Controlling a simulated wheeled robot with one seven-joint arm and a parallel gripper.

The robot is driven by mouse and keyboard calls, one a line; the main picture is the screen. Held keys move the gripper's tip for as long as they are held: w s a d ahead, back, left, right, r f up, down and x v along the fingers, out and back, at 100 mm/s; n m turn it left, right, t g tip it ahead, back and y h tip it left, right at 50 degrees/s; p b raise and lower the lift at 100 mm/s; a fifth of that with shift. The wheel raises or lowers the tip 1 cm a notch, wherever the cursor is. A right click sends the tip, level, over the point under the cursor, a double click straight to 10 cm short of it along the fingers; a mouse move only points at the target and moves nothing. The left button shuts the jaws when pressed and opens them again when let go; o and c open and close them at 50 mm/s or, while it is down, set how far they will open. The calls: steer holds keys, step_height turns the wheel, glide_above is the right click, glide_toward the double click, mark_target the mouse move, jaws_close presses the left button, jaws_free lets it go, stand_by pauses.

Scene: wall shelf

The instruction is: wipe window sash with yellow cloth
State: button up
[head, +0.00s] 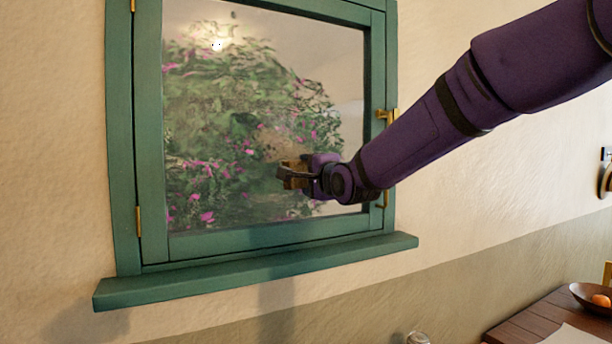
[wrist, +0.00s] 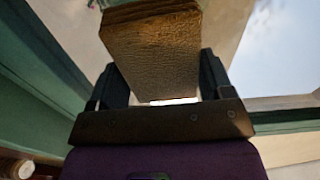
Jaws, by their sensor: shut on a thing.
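The window sash (head: 150,130) is a green frame around a glass pane, and it looks shut in its outer frame. My gripper (head: 302,174) is in front of the lower right part of the pane. It is shut on the yellow cloth (head: 290,172), a small ochre folded pad. In the wrist view, the cloth (wrist: 152,55) fills the space between the two dark fingers as a thick textured block. I cannot tell whether the cloth touches the glass.
A green sill (head: 250,270) juts out below the window. A brass handle (head: 386,115) is on the right side of the window. At the lower right, a wooden table (head: 530,318) bears a dark bowl (head: 578,292) with an orange fruit (head: 601,300).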

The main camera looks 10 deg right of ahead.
mark_target(314, 147)
steer(key=shift+w+d, duration=0.25)
steer(key=shift+d, duration=0.4)
steer(key=shift+w+d, duration=0.2)
steer(key=shift+d, duration=0.45)
steer(key=shift+r, duration=0.15)
steer(key=shift+r, duration=1.45)
steer(key=shift+s+a, duration=0.75)
steer(key=shift+a, duration=1.8)
steer(key=shift+s+a, duration=0.75)
steer(key=shift+a, duration=1.8)
steer(key=shift+s+a, duration=0.75)
steer(key=shift+a, duration=1.8)
steer(key=shift+r, duration=1.65)
steer(key=shift+w+d+f, duration=0.1)
steer(key=shift+w+d, duration=0.15)
steer(key=shift+d, duration=0.75)
steer(key=shift+w+d+r, duration=0.1)
steer(key=shift+w+d, duration=0.2)
steer(key=shift+d, duration=0.75)
steer(key=shift+w+d+f, duration=0.1)
steer(key=shift+w+d, duration=0.15)
steer(key=shift+d, duration=0.75)
steer(key=shift+w+d, duration=0.5)
steer(key=shift+d, duration=1.05)
steer(key=shift+w+d, duration=0.5)
steer(key=shift+d, duration=1)
steer(key=shift+w+d, duration=0.5)
steer(key=shift+d, duration=1.05)
steer(key=shift+s+d, duration=0.1)
